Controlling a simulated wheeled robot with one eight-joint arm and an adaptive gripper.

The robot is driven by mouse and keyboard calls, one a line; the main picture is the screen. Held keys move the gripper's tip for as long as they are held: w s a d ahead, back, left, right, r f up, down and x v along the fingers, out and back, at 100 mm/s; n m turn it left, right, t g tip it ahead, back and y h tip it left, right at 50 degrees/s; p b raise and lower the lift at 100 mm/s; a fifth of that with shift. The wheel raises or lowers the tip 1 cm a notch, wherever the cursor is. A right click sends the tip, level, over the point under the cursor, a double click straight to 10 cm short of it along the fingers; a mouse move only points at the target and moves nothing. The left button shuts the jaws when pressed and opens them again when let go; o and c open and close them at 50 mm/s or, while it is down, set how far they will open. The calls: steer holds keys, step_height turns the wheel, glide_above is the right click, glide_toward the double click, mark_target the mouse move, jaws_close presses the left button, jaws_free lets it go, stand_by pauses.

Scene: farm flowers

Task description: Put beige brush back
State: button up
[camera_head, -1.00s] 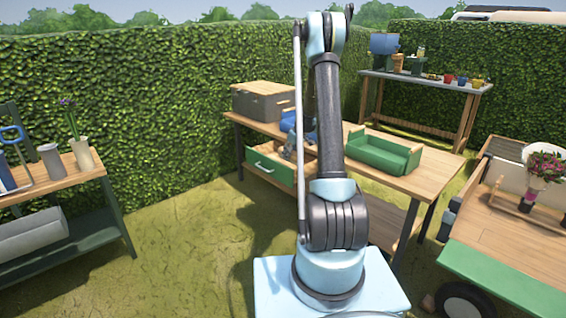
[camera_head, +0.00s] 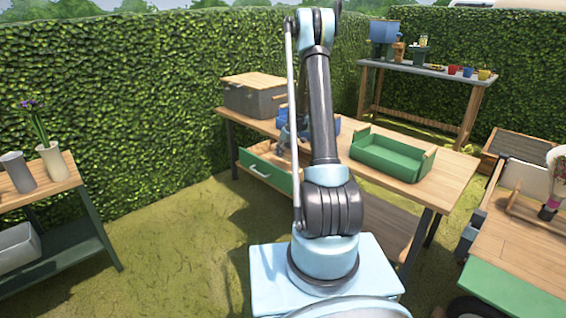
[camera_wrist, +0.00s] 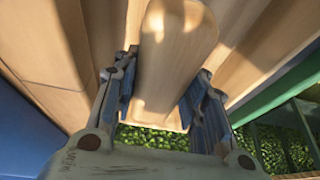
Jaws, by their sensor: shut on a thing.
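My gripper (camera_wrist: 160,100) is shut on the beige brush (camera_wrist: 175,50), a flat, rounded wooden piece that stands between both blue-grey fingers in the wrist view. In the head view my gripper (camera_head: 292,136) is low over the wooden workbench, near its front edge and above the open drawer (camera_head: 266,171) with a green front. The brush cannot be made out in the head view. The drawer's inside is partly hidden by my gripper and arm. In the wrist view, pale wooden boards lie behind the brush.
A green tray (camera_head: 388,155) stands on the workbench (camera_head: 437,185), right of my arm. A grey box with a wooden lid (camera_head: 254,96) stands at its left end, with a blue container (camera_head: 326,128) partly behind my arm. A plant table (camera_head: 47,188) is at left, a cart (camera_head: 522,247) at right.

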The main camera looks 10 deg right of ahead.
mark_target(283, 159)
steer(key=shift+d+f, duration=0.1)
steer(key=shift+f, duration=2.45)
steer(key=o, duration=1.2)
steer(key=shift+s, duration=0.1)
